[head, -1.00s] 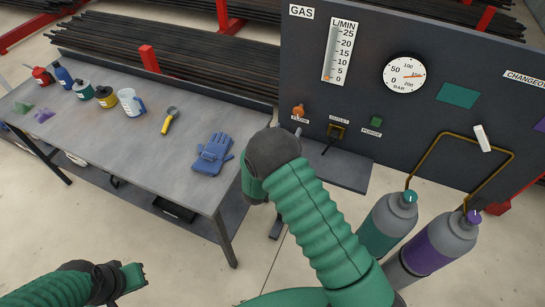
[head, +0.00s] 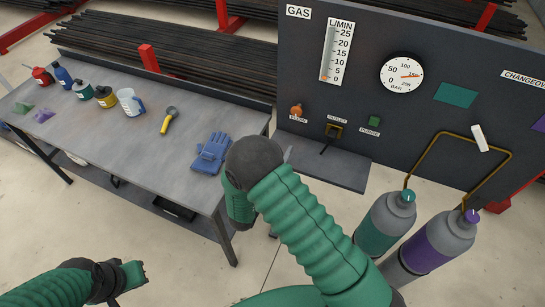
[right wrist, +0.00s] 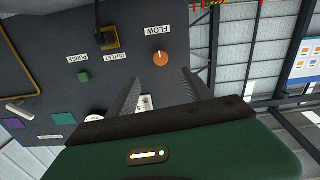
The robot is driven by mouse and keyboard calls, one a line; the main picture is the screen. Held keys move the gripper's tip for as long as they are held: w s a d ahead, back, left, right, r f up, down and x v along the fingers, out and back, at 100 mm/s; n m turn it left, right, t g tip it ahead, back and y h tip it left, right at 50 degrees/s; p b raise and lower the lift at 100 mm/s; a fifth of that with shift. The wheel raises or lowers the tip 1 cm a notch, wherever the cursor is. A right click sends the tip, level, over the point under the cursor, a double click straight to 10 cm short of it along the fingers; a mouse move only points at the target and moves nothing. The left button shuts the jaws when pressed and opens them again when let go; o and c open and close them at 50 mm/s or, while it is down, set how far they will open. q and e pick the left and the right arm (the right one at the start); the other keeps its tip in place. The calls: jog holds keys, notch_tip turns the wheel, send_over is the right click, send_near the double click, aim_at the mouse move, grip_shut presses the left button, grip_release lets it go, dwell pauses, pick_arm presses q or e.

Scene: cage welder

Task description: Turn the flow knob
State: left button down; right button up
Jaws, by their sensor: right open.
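The orange flow knob (head: 296,110) sits on the dark gas panel (head: 400,140), below the flow scale (head: 330,55), whose orange marker is at the bottom near 0. In the right wrist view the knob (right wrist: 160,58) appears upside down with its FLOW label, beyond and roughly between the fingertips. My right gripper (right wrist: 160,82) is open and empty, apart from the knob as far as I can tell. In the head view, my right arm hides most of that gripper. My left gripper (head: 136,276) is low at the left, away from the panel; its jaws are unclear.
A dark outlet fitting (head: 334,130) and a green purge button (head: 375,121) are right of the knob. A pressure gauge (head: 402,73) is above. Gas cylinders (head: 385,225) stand at right. The workbench (head: 150,165) at left holds blue gloves (head: 211,153) and several containers.

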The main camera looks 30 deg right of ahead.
jog(key=v, duration=0.3)
jog(key=shift+a, duration=0.1)
dwell(0.5)
